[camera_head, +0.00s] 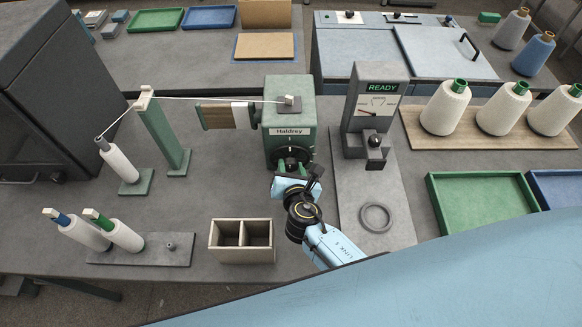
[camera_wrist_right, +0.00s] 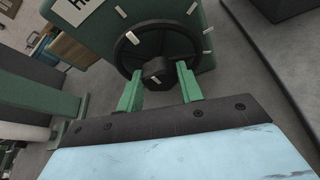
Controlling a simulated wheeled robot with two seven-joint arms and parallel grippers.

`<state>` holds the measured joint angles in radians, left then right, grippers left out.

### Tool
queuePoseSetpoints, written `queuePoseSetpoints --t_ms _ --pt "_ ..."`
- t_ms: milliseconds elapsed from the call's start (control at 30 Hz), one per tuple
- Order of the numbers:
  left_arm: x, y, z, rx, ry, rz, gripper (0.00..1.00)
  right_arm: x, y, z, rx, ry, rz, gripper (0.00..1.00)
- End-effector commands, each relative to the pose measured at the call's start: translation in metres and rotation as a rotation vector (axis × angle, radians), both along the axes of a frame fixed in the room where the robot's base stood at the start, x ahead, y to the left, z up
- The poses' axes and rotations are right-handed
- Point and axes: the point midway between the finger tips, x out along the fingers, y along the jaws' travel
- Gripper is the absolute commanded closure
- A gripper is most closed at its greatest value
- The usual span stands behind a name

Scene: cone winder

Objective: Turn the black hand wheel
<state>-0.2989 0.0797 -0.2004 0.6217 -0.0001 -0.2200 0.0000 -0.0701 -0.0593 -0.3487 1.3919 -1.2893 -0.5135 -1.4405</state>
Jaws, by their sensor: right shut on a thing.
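The black hand wheel (camera_wrist_right: 184,34) is on the front of the green winder (camera_head: 289,108), which is labelled "Haldrey". In the head view the wheel (camera_head: 305,152) shows partly behind my right gripper (camera_head: 291,166). In the right wrist view the two green fingers of my right gripper (camera_wrist_right: 161,82) reach to the dark hub (camera_wrist_right: 158,72) at the wheel's middle. They are shut on the hub, one finger on each side. A pale mark shows on the hub. Pale marks also show around the wheel on the housing. My left gripper is not in view.
A gauge stand (camera_head: 375,108) reading "READY" is right of the winder, with a grey ring (camera_head: 376,217) on its base. A divided wooden box (camera_head: 242,241) stands at front left. A green post (camera_head: 162,133) guides thread from a white cone (camera_head: 119,161). Trays and cones fill the right.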

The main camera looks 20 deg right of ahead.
Motion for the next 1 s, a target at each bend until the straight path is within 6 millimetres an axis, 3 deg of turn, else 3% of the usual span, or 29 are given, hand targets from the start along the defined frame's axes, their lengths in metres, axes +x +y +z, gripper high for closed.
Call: queuePoseSetpoints --t_ms 367,1000 --pt "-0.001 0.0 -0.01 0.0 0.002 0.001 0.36 -0.001 -0.002 -0.002 0.113 -0.034 0.0 0.86" --pt "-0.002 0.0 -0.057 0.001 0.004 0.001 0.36 -0.002 -0.004 -0.006 0.526 -0.151 0.001 0.86"
